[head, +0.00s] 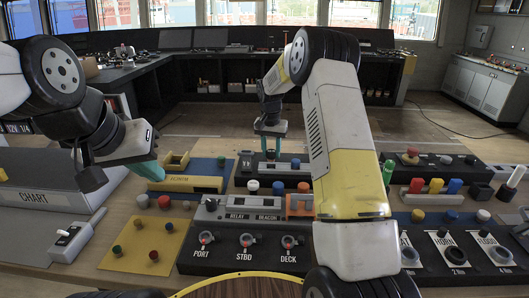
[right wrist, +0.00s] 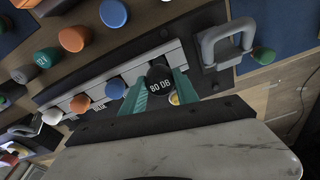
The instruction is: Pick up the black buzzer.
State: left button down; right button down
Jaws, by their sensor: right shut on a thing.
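The black buzzer (right wrist: 159,78) is a short round cylinder marked "80 DB" in the right wrist view. It stands between the teal fingers of my right gripper (right wrist: 160,88), which is shut on it. I cannot tell whether it is clear of the strip below. In the head view my right gripper (head: 270,139) points down over the black panel behind the relay and beacon box; the buzzer is hard to make out there. My left gripper (head: 149,170) hangs at the left, next to a yellow holder, with its teal fingers seen edge-on; its opening cannot be told.
A grey strip with white (right wrist: 52,117), orange (right wrist: 80,103) and blue (right wrist: 115,88) caps runs beside the buzzer. A grey handle (right wrist: 225,45) stands close by. A yellow panel (head: 148,243) and the chart box (head: 38,180) lie left; several knobs and switches crowd the right.

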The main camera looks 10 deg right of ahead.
jog(key=s+r, duration=0.2)
jog(key=s, duration=0.6)
jog(key=s+r, duration=0.3)
jog(key=s, duration=0.4)
jog(key=shift+s+r, duration=0.2)
jog(key=shift+s, duration=0.2)
